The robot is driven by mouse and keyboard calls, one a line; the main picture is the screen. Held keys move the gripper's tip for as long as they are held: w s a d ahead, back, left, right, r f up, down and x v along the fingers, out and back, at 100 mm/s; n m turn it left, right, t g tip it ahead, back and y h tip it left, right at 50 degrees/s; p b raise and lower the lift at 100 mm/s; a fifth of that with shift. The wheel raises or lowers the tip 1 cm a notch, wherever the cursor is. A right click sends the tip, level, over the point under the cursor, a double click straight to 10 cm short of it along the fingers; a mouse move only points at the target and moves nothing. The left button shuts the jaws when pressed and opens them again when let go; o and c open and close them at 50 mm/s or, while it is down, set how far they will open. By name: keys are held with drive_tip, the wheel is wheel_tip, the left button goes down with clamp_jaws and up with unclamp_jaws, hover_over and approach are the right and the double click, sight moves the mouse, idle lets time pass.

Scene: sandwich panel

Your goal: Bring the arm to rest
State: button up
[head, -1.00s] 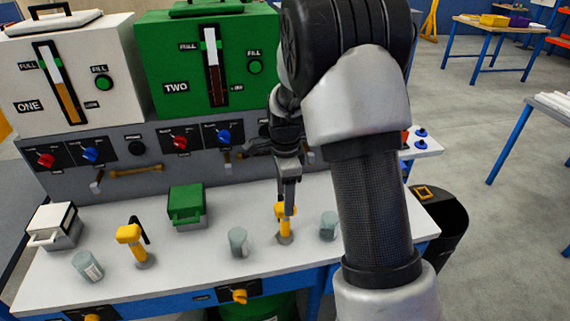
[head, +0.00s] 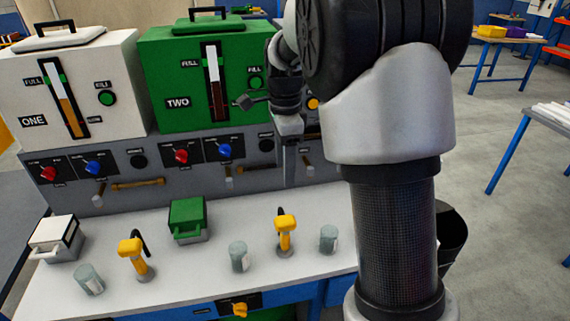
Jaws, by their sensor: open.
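My gripper (head: 289,165) hangs in front of the grey control panel, above the back of the white bench. It points down and is open, with nothing seen between its fingers. It is above and behind the right yellow-handled tool (head: 285,233), apart from it. My arm rises at the right of the view and bends over toward the panel, hiding part of the panel's right side.
The white bench (head: 190,268) holds another yellow-handled tool (head: 131,252), several grey-green cups (head: 239,257), a green box (head: 187,218) and a white box (head: 55,238). Behind stand white machine ONE (head: 30,95) and green machine TWO (head: 170,60). Open floor lies to the right.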

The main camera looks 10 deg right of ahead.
drive_tip(key=s+r+n+t+p, duration=0.3)
drive_tip(key=s+r+n+p, duration=0.45)
drive_tip(key=s+r, duration=0.6)
drive_tip(key=s+r+n+t+p, duration=0.1)
drive_tip(key=s+r+n+t, duration=0.1)
drive_tip(key=s+n, duration=0.8)
drive_tip(key=shift+s+r+t, duration=0.3)
drive_tip(key=shift+s+r, duration=0.2)
drive_tip(key=shift+r, duration=0.2)
drive_tip(key=shift+n, duration=0.25)
